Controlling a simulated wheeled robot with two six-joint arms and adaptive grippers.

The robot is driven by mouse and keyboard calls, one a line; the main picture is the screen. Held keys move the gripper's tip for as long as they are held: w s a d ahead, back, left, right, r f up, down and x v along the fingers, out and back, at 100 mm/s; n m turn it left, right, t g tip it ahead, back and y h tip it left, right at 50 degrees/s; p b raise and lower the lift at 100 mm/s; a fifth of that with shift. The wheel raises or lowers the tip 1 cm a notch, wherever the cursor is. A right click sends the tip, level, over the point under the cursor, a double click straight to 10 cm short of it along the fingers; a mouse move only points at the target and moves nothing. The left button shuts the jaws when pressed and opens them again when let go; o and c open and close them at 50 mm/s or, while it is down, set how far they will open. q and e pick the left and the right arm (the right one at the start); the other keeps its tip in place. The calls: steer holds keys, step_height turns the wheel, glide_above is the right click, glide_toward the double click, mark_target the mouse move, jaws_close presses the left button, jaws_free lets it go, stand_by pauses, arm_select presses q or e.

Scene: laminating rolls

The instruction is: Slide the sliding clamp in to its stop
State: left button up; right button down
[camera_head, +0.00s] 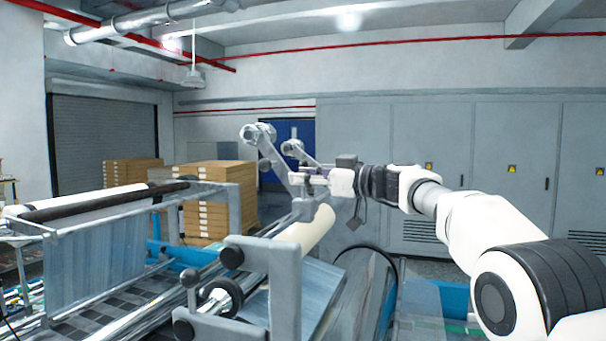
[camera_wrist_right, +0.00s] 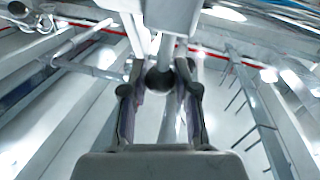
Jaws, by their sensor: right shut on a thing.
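My right gripper (camera_head: 313,175) reaches in from the right to the grey upright arms of the laminating machine. In the right wrist view its two fingers (camera_wrist_right: 160,98) stand on either side of a dark ball knob (camera_wrist_right: 159,80) on a thin grey rod, and are shut on it. The knob seems to be the handle of the sliding clamp; the clamp's body and its stop cannot be made out clearly. In the head view the fingers hide the knob. My left gripper is not in view.
A dark roller on a frame (camera_head: 105,203) stands at the left. Stacked cartons (camera_head: 215,190) are behind. Grey cabinets (camera_head: 432,150) line the back wall.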

steer(key=shift+f, duration=0.2)
steer(key=c, duration=0.9)
jaws_free()
steer(key=shift+o, duration=0.2)
steer(key=shift+w+a, duration=0.15)
steer(key=shift+w, duration=0.05)
steer(key=v, duration=1.2)
steer(key=shift+w+a+f, duration=0.1)
